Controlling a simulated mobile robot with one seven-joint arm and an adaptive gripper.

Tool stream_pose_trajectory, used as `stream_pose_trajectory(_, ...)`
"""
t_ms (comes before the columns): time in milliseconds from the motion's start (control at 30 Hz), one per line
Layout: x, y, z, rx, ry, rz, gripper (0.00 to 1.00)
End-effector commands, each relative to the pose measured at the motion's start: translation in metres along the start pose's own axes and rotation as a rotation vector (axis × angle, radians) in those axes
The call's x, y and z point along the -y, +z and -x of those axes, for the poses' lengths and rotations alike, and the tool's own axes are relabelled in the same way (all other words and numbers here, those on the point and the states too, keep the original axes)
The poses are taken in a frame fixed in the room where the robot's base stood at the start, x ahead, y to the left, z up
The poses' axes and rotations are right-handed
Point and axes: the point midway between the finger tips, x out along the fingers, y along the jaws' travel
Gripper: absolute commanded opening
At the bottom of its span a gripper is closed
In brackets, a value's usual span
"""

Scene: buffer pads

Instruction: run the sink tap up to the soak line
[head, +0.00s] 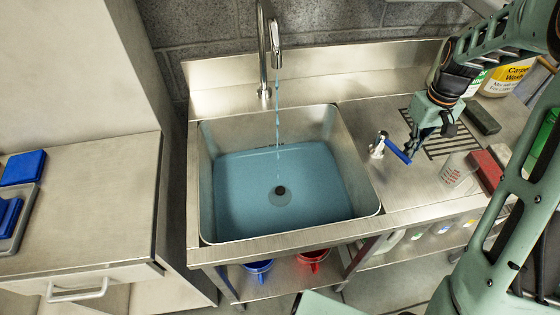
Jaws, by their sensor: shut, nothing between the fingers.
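The steel sink (206,170) holds blue-tinted water (300,190) over its whole floor, with the dark drain (280,191) showing through. The tall tap (264,50) has a thin stream (277,120) falling into the water. Small dark marks show on the sink's back wall near the waterline; I cannot tell if they are the soak line. Right of the sink stands a steel tap valve (378,146) with a blue lever (397,152) pointing right and toward the front. My gripper (411,151) is shut and empty, close by the lever's free end; contact is unclear.
A slotted drain grid (455,140) lies under my gripper. A clear measuring cup (459,170), a red block (487,170) and a dark block (482,117) stand right of it. A yellow-labelled container (505,78) is behind. Blue (258,267) and red (312,257) buckets sit below.

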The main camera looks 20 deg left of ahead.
Motion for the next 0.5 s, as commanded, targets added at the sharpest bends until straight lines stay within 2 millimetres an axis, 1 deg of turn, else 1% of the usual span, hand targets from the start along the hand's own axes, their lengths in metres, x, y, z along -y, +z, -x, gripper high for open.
stream_pose_trajectory(167,0.0,0.0,0.0,0.0,0.0,0.0,0.0)
stream_pose_trajectory(400,0.019,0.011,0.0,0.001,-0.001,0.001,0.0)
stream_pose_trajectory(500,0.019,0.011,0.0,0.002,-0.001,0.0,0.0)
